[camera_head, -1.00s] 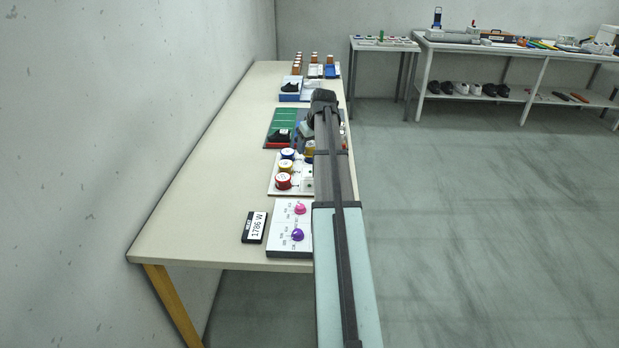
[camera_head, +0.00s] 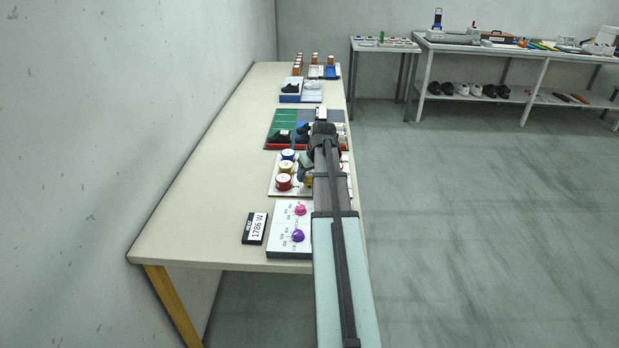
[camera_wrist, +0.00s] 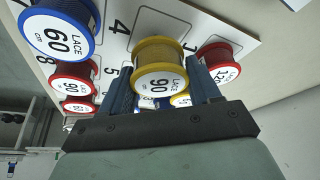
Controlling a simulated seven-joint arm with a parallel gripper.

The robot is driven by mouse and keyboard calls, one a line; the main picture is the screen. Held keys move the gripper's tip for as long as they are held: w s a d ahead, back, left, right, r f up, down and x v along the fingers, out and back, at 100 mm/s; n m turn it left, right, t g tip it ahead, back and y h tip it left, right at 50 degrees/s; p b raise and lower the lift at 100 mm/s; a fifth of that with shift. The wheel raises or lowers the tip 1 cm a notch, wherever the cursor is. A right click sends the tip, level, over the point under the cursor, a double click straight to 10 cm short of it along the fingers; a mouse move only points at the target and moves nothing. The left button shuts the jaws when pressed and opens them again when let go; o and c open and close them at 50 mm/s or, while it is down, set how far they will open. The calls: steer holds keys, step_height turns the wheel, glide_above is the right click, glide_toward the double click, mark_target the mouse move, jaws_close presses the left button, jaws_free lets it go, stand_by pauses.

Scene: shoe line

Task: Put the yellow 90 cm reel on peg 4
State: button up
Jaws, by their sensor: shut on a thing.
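A yellow reel (camera_wrist: 158,55) marked LACE 90 cm sits between the two blue fingers of my gripper (camera_wrist: 158,88) in the wrist view. My gripper is shut on it. The reel is over or at the white peg board (camera_wrist: 115,52), close to the printed number 4; whether it touches the board I cannot tell. Peg 4 itself is not visible. In the head view my arm covers much of the board (camera_head: 274,188), and a bit of yellow (camera_head: 309,179) shows beside the arm.
A blue 60 reel (camera_wrist: 60,28), a red 90 reel (camera_wrist: 72,80) and a red 120 reel (camera_wrist: 220,62) stand close around. Another yellow reel (camera_wrist: 181,100) is partly hidden behind the fingers. A panel with knobs (camera_head: 288,225) and a display (camera_head: 255,228) lie nearer on the table.

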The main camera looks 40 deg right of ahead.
steer(key=shift+f, duration=0.9)
steer(key=shift+f, duration=0.5)
steer(key=o, duration=1.1)
steer(key=shift+c, duration=0.2)
steer(key=shift+r, duration=0.1)
steer(key=shift+r, duration=0.3)
steer(key=v, duration=1.2)
steer(key=shift+r, duration=0.2)
steer(key=shift+w, duration=0.1)
